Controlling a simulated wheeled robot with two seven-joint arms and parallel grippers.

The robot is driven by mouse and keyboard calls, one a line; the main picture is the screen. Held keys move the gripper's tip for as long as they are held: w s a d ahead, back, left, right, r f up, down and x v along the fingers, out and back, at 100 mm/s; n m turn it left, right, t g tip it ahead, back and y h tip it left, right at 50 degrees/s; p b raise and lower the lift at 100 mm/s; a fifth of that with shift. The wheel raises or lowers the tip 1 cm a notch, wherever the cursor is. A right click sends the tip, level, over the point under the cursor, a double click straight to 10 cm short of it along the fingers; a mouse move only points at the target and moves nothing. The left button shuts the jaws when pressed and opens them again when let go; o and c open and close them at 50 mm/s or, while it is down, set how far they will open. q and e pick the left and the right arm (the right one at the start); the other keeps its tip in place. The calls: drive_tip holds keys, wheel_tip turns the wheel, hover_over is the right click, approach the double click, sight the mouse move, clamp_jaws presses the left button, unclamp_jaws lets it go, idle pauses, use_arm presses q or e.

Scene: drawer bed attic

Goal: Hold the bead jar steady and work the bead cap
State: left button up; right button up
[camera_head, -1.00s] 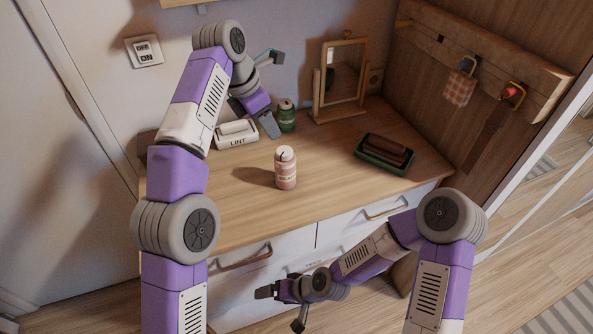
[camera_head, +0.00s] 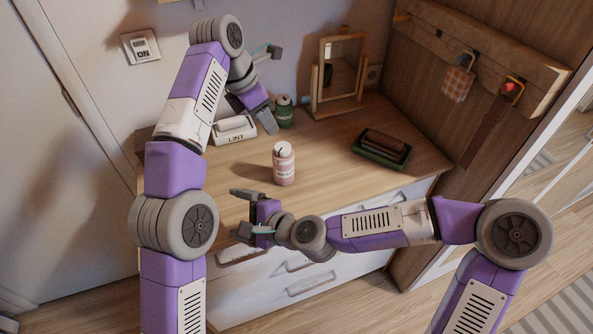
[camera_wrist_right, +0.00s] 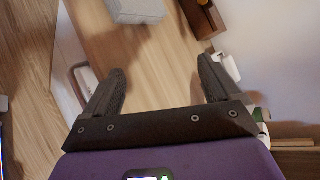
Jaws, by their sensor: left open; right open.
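The bead jar (camera_head: 284,171) is pink with a label and stands upright on the wooden desktop, near its front. The white bead cap (camera_head: 281,149) sits on top of it; how tightly is not visible. My left gripper (camera_head: 272,88) is open, behind and above the jar near the back wall, and touches nothing I can make out. My right gripper (camera_head: 240,213) is open and empty at the desk's front edge, lower left of the jar, with its fingers pointing left. The right wrist view shows its spread fingers (camera_wrist_right: 162,74) with nothing between them; the jar is not visible there.
A green jar (camera_head: 285,112) stands beside my left gripper, with a white LINT box (camera_head: 233,131) to its left. A mirror (camera_head: 338,75) stands at the back. A dark green tray (camera_head: 381,152) lies right. Drawer handles (camera_head: 312,284) project below the desktop (camera_head: 340,180).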

sight(283, 162)
drive_tip(key=w+d+m+t+h, duration=0.1)
drive_tip(key=w+d+m, duration=0.1)
drive_tip(key=m, duration=0.3)
drive_tip(key=w+d+m+t+h, duration=0.1)
drive_tip(key=w+d+m+h, duration=0.1)
drive_tip(key=w+d+m, duration=0.1)
drive_tip(key=w+d+m+t+h, duration=0.1)
drive_tip(key=w+d+m, duration=0.1)
drive_tip(key=d+m, duration=0.3)
drive_tip(key=shift+w+r+m, duration=0.3)
drive_tip(key=shift+w+m, duration=0.1)
drive_tip(key=shift+m, duration=0.4)
drive_tip(key=shift+m+t+h, duration=0.5)
drive_tip(key=shift+m, duration=0.4)
drive_tip(key=w+d, duration=0.1)
drive_tip(key=w+d+r, duration=0.1)
drive_tip(key=d, duration=0.1)
drive_tip(key=shift+w, duration=0.5)
drive_tip(key=shift+x, duration=3.5)
drive_tip(key=shift+c, duration=0.3)
